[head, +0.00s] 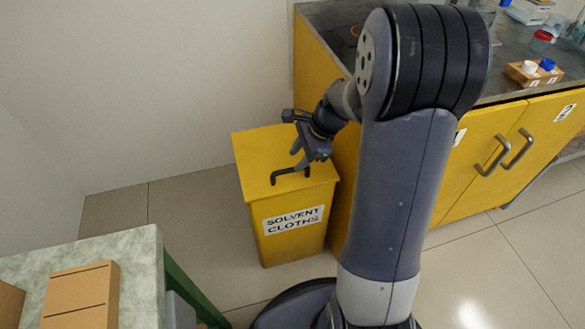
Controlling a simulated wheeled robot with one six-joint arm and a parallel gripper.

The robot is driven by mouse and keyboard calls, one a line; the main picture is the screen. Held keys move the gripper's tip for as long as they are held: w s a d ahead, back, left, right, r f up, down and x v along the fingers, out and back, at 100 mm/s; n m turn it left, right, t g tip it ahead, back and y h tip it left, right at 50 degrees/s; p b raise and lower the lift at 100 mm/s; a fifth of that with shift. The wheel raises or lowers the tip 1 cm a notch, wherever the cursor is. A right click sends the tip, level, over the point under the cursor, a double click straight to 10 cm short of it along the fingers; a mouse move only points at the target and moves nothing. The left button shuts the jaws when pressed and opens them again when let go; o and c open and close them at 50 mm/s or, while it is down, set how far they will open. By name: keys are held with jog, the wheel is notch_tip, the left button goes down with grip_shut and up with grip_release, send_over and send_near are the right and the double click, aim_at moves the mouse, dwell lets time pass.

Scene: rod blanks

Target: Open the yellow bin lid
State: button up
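A yellow bin (288,240) labelled "SOLVENT CLOTHS" stands on the floor beside the yellow cabinet. Its flat yellow lid (256,152) is down on the bin. A dark bar handle (288,174) runs along the front part of the lid. My gripper (302,164) is over the lid, just above and behind the handle, pointing down with its fingers apart. I see nothing between the fingers. I cannot tell whether a finger touches the handle. My arm hides part of the cabinet to the right of the bin.
A yellow cabinet (480,190) with a grey worktop (505,75) stands at the right, holding a small wooden rack (533,75) and other items. A pale green-topped table (140,270) with brown boxes (82,292) is at the lower left. A wall is behind the bin.

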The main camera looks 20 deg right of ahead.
aim_at(289, 169)
jog(key=b+x, duration=0.1)
jog(key=x, duration=0.3)
jog(key=shift+f, duration=0.25)
jog(key=shift+c, duration=0.3)
grip_shut()
